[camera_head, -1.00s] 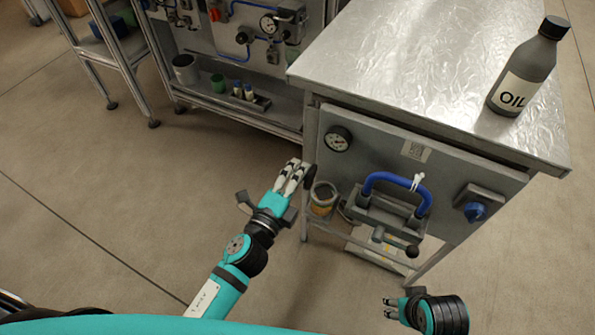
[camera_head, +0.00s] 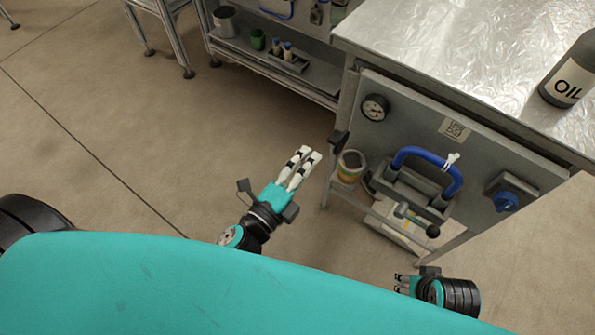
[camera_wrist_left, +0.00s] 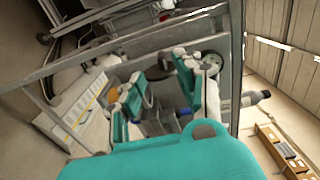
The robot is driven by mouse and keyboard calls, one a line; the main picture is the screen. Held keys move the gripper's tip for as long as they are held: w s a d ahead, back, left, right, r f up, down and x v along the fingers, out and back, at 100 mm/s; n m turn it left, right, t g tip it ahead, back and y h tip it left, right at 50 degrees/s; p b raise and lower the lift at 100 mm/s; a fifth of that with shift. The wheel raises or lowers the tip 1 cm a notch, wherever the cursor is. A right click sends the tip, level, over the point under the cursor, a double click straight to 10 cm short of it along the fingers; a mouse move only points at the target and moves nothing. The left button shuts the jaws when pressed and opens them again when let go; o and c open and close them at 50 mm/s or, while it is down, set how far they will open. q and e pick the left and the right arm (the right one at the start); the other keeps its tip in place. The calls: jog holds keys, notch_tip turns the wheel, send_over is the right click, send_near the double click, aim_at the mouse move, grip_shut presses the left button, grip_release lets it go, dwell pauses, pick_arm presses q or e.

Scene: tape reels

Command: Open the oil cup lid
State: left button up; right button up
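A small cup (camera_head: 350,166) with yellowish content hangs at the lower left corner of the grey panel on the cabinet. A dark round piece (camera_head: 338,139) stands just above and left of it; I cannot tell whether it is the lid. My left gripper (camera_head: 307,154) is left of the cup, apart from it, pointing up and right. In the left wrist view my left gripper (camera_wrist_left: 165,75) has its teal fingers spread with nothing held. My right gripper (camera_head: 398,283) is low, below the cabinet's front, and its fingers are too small to read.
The panel carries a gauge (camera_head: 375,107), a blue handle (camera_head: 428,158) and a blue knob (camera_head: 506,201). An oil bottle (camera_head: 572,75) stands on the metal tabletop (camera_head: 440,45). A shelf with small containers (camera_head: 284,55) is behind.

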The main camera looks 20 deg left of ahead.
pick_arm(q)
jog(key=shift+v, duration=1.65)
